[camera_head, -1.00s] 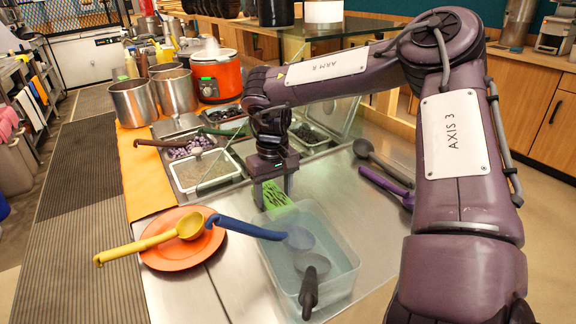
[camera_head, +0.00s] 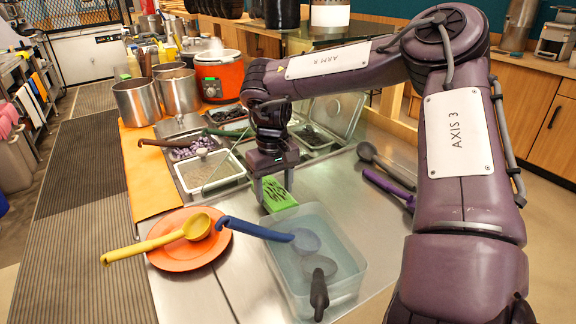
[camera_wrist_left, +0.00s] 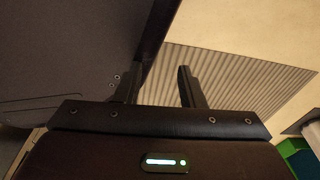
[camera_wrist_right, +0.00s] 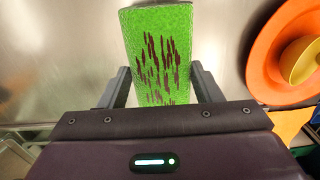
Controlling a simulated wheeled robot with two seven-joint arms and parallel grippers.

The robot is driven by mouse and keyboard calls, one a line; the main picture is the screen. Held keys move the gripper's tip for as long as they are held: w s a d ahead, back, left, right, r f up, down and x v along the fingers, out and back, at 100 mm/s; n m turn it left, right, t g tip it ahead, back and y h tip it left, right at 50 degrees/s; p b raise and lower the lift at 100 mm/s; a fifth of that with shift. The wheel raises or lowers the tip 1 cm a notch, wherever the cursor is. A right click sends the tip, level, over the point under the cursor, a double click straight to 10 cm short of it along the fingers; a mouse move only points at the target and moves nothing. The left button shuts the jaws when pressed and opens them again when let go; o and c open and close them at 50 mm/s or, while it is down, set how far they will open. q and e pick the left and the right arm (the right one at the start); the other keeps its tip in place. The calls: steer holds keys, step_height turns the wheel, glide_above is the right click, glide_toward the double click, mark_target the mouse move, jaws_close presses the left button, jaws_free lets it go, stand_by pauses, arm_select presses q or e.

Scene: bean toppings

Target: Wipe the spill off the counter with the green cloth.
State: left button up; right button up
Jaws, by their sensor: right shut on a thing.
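The green cloth (camera_head: 279,198) is a bright green, block-like piece with dark red-brown streaks, which show clearly in the right wrist view (camera_wrist_right: 160,50). My right gripper (camera_head: 272,188) is shut on it, with one finger on each side. It holds the cloth at the bare steel counter (camera_head: 228,262), behind the clear tub; I cannot tell whether the cloth touches the steel. I make out no spill on the visible counter; the area under the cloth is hidden. My left gripper (camera_wrist_left: 160,85) shows only in its wrist view, fingers apart and empty.
The clear tub (camera_head: 357,270) holds a blue and a dark ladle. An orange plate (camera_head: 172,262) with a yellow ladle (camera_head: 160,243) lies at left. Topping bins (camera_head: 210,172) stand behind. A purple utensil (camera_head: 385,186) and a dark spoon (camera_head: 375,158) lie at right.

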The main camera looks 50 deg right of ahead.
steer(key=shift+w+a+r+p, duration=0.3)
steer(key=shift+a+r+p, duration=0.05)
steer(key=shift+r+p, duration=0.25)
steer(key=shift+w+a+r+p, duration=0.3)
steer(key=shift+r+p, duration=0.25)
steer(key=shift+p, duration=0.05)
steer(key=shift+w+a+r, duration=0.2)
steer(key=shift+a+r, duration=0.05)
steer(key=shift+r, duration=0.2)
arm_select(q)
steer(key=shift+w+a+r+p, duration=0.1)
steer(key=shift+w+a+p, duration=0.05)
steer(key=shift+a+p, duration=0.15)
steer(key=shift+r, duration=0.1)
arm_select(e)
steer(key=shift+d+r, duration=0.1)
